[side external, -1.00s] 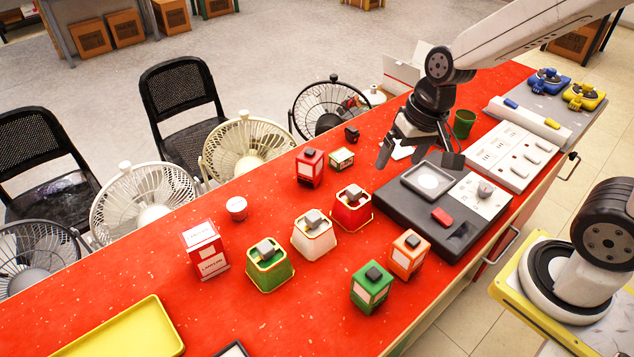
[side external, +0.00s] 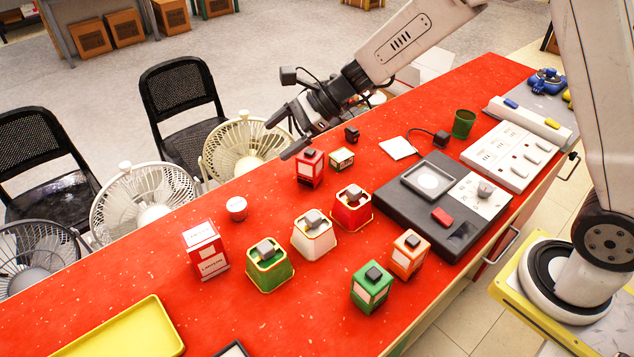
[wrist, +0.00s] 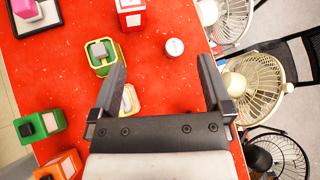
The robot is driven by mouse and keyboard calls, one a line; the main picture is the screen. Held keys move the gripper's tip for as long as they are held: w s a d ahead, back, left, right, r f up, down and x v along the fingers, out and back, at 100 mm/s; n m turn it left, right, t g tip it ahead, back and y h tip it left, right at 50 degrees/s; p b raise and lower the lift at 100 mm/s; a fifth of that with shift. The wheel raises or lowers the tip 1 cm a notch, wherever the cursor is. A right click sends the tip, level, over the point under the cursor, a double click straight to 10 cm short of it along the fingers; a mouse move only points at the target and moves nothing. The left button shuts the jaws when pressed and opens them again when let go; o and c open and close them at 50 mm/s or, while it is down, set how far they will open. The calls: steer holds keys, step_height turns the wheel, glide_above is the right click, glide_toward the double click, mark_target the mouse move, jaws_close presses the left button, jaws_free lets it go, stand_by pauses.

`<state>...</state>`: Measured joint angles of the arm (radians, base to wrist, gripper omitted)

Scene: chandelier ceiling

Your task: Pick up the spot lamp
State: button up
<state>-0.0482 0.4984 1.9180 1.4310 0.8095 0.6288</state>
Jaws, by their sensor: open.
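No object is clearly recognisable as the spot lamp. Candidates on the red table (side external: 150,290) are small lamp-like boxes: a red one (side external: 310,168), a green one (side external: 371,288) and an orange one (side external: 408,254). Flared blocks with grey tops are green-and-yellow (side external: 270,268), white (side external: 314,237) and red-and-white (side external: 352,210). My gripper (side external: 276,140) is open and empty, above the table's far edge, fingers pointing left. In the wrist view my gripper (wrist: 161,60) has its fingers wide apart; the green-and-yellow block (wrist: 103,55) lies beyond the left finger, which partly hides a pale block (wrist: 128,99).
A small round tub (side external: 236,208), a red-and-white carton (side external: 206,250) and a yellow tray (side external: 125,330) lie left. A black console (side external: 395,215), a green cup (side external: 464,124) and switch panels (side external: 510,155) stand right. Fans (side external: 245,145) line the far edge. The left-middle table is mostly clear.

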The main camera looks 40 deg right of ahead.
steer(key=w+a+m+t+y, duration=0.2)
steer(key=w+m+t, duration=0.1)
steer(key=w+m, duration=0.25)
glide_toward(243, 203)
steer(key=x, duration=0.3)
steer(key=shift+w+a+f, duration=0.2)
steer(key=shift+f, duration=0.05)
steer(key=shift+x, duration=1.3)
steer(key=shift+h, duration=0.3)
steer(key=shift+x, duration=2.6)
steer(key=shift+a+r, duration=0.1)
steer(key=shift+r, duration=0.1)
steer(key=c, duration=1.2)
